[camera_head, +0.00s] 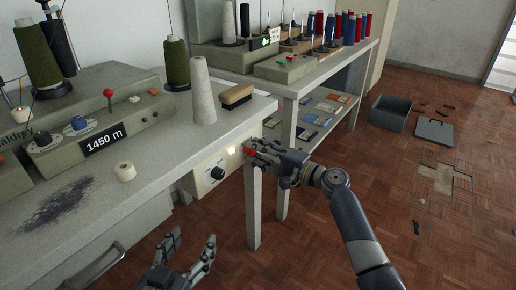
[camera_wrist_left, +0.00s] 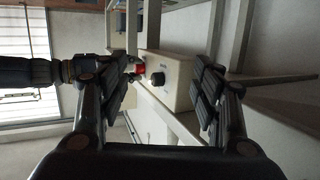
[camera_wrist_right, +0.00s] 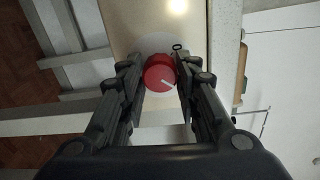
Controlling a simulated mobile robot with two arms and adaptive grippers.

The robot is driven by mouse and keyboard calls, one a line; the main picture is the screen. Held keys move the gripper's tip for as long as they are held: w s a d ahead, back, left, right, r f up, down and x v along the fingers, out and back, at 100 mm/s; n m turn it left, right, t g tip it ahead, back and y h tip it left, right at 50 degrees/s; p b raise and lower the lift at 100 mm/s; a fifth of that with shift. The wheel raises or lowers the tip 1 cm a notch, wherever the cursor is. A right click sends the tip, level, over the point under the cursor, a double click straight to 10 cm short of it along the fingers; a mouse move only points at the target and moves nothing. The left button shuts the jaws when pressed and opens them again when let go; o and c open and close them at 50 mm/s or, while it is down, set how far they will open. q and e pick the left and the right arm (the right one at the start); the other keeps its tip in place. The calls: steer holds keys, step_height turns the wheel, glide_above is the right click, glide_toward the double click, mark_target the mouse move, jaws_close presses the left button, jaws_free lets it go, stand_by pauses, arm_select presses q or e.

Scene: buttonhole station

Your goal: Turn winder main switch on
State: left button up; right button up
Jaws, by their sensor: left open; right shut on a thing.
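A red rotary switch knob (camera_wrist_right: 160,74) with a white pointer line sits on the pale control box (camera_head: 213,157) below the table edge. My right gripper (camera_wrist_right: 156,90) is shut on the red knob, one finger on each side. In the head view the knob (camera_head: 249,150) shows at the right fingertips (camera_head: 255,149). In the right wrist view the white pointer slants toward the lower right. A lit lamp (camera_head: 231,150) and a black knob (camera_head: 217,173) are on the same panel. My left gripper (camera_head: 190,256) is open and empty, low in front of the table.
The table (camera_head: 70,200) holds the winder with its 1450 m display (camera_head: 104,139), a white cone (camera_head: 202,95) and a brush (camera_head: 237,96). A second table (camera_head: 325,62) stands behind.

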arm_select(q)
steer(key=shift+s+a+f+g+y+p, duration=0.1)
steer(key=shift+s+a+f+g+y, duration=0.1)
steer(key=shift+s+f+g, duration=0.35)
steer(key=shift+s+a+f+g+y+p, duration=0.15)
steer(key=shift+f+g, duration=0.1)
steer(key=shift+f, duration=0.6)
steer(key=shift+s+a+f+g+y+p, duration=0.1)
steer(key=shift+s+a+f+g, duration=0.2)
steer(key=shift+f, duration=0.4)
arm_select(e)
steer(key=shift+f+m, duration=0.1)
steer(key=shift+m, duration=0.4)
arm_select(q)
steer(key=shift+d, duration=0.1)
arm_select(e)
steer(key=o, duration=1.1)
steer(key=v, duration=1.2)
